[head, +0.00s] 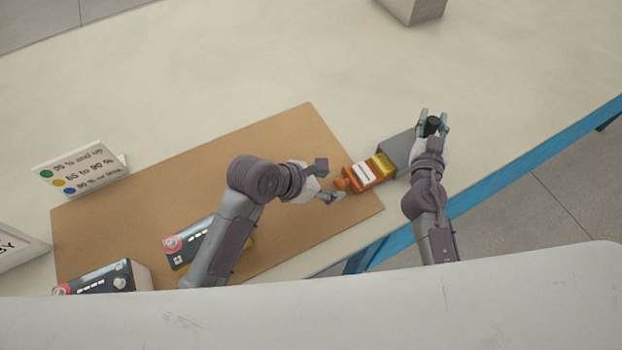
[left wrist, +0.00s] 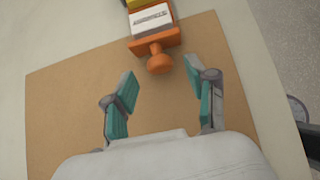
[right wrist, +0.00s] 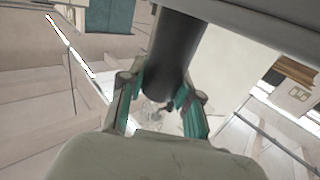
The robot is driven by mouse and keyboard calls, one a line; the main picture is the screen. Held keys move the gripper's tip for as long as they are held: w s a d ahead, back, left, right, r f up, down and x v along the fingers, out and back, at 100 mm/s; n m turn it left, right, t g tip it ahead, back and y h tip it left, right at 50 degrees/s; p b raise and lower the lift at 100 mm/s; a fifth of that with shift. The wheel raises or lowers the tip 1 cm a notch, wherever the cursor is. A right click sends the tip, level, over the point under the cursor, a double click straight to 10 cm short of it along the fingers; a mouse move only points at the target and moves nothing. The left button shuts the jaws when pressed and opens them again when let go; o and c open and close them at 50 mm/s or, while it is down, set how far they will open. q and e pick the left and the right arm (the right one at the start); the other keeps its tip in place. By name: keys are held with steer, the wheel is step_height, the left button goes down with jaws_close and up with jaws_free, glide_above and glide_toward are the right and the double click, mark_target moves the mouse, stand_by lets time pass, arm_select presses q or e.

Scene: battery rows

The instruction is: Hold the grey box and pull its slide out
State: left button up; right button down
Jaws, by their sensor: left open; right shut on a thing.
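The grey box (head: 398,151) lies at the right end of the brown mat. Its orange slide (head: 357,177) sticks out toward the left, carrying a white block and a yellow block. A round orange knob (left wrist: 160,62) is on the slide's outer end. My left gripper (head: 331,182) is open at the knob; in the left wrist view the knob appears just beyond and between the fingertips, with no grip on it. My right gripper (head: 434,124) is shut on a black cylindrical handle (right wrist: 174,55) at the box's far right end.
The brown mat (head: 290,135) covers the table's middle. Two dark battery-like units (head: 185,245) (head: 105,278) stand at the lower left, partly behind my left arm. A sign (head: 80,168) with coloured dots stands at left. A grey container (head: 415,10) is at the back.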

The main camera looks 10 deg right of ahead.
arm_select(q)
steer(key=v, duration=0.9)
steer(key=shift+a, duration=0.15)
arm_select(e)
steer(key=c, duration=0.7)
jaws_free()
steer(key=v, duration=1.2)
arm_select(q)
steer(key=shift+s, duration=0.15)
arm_select(e)
steer(key=shift+s+f, duration=0.1)
